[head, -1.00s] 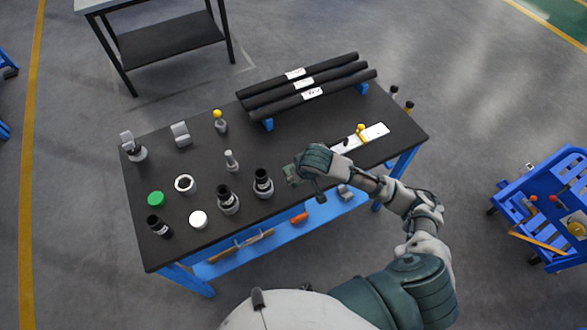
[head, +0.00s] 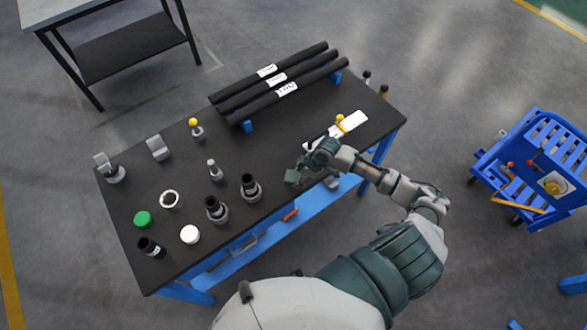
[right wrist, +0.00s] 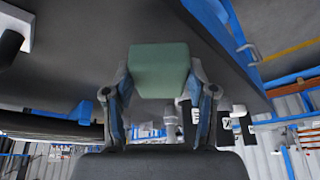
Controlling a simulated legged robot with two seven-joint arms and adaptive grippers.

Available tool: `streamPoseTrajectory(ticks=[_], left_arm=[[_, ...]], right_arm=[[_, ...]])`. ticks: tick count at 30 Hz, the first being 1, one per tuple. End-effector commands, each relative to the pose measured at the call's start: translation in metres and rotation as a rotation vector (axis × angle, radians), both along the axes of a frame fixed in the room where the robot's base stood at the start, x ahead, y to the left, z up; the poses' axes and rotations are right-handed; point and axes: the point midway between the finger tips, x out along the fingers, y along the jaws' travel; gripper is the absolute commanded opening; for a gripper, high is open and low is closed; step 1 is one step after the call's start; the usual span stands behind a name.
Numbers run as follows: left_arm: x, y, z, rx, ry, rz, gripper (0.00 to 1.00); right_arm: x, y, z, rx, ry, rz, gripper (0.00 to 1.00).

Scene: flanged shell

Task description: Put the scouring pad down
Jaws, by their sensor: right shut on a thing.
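The scouring pad is a small green block (head: 292,176) at the front right part of the black tabletop in the head view. In the right wrist view the green pad (right wrist: 158,70) sits between both fingers. My right gripper (head: 302,168) is shut on the pad; its fingers show on both sides of it in the right wrist view. The head view does not make clear whether the pad touches the tabletop. My left gripper is not in view.
The table (head: 280,140) holds three black bars (head: 275,85) at the back and a white plate with a yellow knob (head: 340,123) to the right. Dark-topped fittings (head: 251,188), a green cap (head: 142,219) and a white cap (head: 190,234) stand left. A blue cart (head: 535,165) is at right.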

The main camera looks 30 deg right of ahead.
Motion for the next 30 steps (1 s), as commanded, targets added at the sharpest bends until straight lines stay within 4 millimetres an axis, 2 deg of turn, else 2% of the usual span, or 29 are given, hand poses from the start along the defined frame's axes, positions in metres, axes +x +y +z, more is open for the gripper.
streamPoseTrajectory(ticks=[1, 3, 8, 12, 18, 24, 25, 27, 30], left_arm=[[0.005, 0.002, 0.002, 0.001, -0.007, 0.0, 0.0], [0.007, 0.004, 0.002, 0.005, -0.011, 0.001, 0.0], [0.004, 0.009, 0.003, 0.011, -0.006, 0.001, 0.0], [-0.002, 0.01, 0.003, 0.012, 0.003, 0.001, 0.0], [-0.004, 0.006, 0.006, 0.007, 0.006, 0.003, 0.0], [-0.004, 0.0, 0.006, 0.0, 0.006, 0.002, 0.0], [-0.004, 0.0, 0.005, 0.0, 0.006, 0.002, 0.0], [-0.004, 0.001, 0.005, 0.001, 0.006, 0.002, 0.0], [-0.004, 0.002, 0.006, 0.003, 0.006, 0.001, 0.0]], right_arm=[[0.016, -0.002, 0.0, 0.004, -0.003, -0.004, 0.28], [0.032, -0.005, -0.002, 0.005, -0.001, -0.003, 0.28], [0.054, -0.011, -0.006, 0.006, 0.0, -0.002, 0.28], [0.058, -0.012, -0.012, 0.006, 0.003, -0.002, 0.28], [0.057, -0.011, -0.039, 0.005, 0.003, -0.002, 0.28], [0.057, -0.009, -0.042, 0.0, 0.001, 0.0, 0.29], [0.057, -0.009, -0.042, 0.0, 0.001, 0.0, 0.61], [0.057, -0.009, -0.042, 0.0, 0.002, -0.001, 0.79], [0.057, -0.01, -0.042, 0.001, 0.002, 0.0, 0.81]])
